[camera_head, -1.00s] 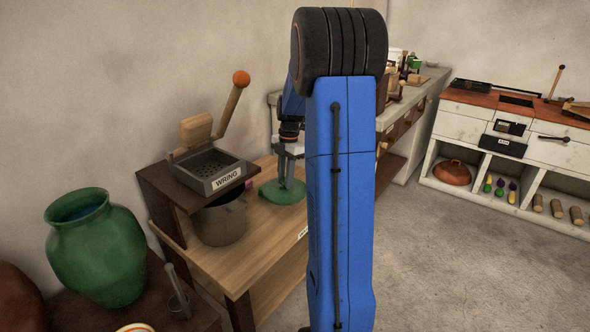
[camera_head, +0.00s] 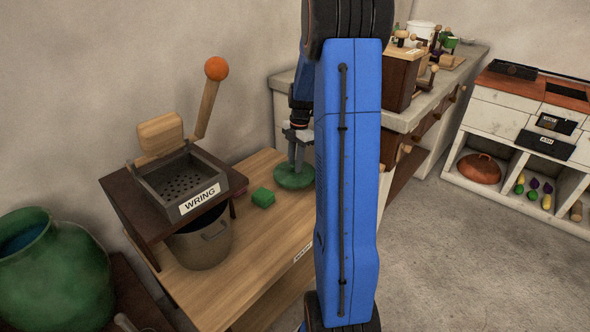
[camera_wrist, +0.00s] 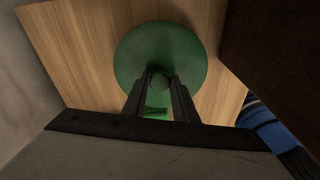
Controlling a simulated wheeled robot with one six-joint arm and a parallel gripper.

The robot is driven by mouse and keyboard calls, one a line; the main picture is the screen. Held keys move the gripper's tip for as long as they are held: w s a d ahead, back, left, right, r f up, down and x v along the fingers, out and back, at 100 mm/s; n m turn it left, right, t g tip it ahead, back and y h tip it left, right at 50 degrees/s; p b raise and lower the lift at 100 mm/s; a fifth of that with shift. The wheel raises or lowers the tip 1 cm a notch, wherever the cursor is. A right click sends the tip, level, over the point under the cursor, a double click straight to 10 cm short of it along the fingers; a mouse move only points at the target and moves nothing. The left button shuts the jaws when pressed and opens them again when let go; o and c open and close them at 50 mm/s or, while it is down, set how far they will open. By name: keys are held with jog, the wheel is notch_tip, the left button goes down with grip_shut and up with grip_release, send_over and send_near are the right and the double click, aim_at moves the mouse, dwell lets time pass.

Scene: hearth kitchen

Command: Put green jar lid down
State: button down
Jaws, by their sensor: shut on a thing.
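The green jar lid (camera_head: 294,178) is a round disc with a small knob, held flat at or just above the wooden table (camera_head: 262,238); I cannot tell if it touches. My gripper (camera_head: 297,160) points down and is shut on its knob. In the wrist view the lid (camera_wrist: 140,50) lies under the fingertips (camera_wrist: 160,82), with wood around it. The green jar (camera_head: 50,275) stands at the lower left, open at the top.
A green block (camera_head: 263,197) lies on the table close to the lid. The wringer (camera_head: 185,180) stands on a dark raised shelf, with a pot (camera_head: 200,240) beneath it. A grey counter (camera_head: 425,110) is behind. The table's front has bare room.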

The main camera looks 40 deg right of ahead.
jog(key=shift+f, duration=1.55)
jog(key=shift+f, duration=0.1)
jog(key=c, duration=1.4)
grip_release()
jog(key=shift+c, duration=0.2)
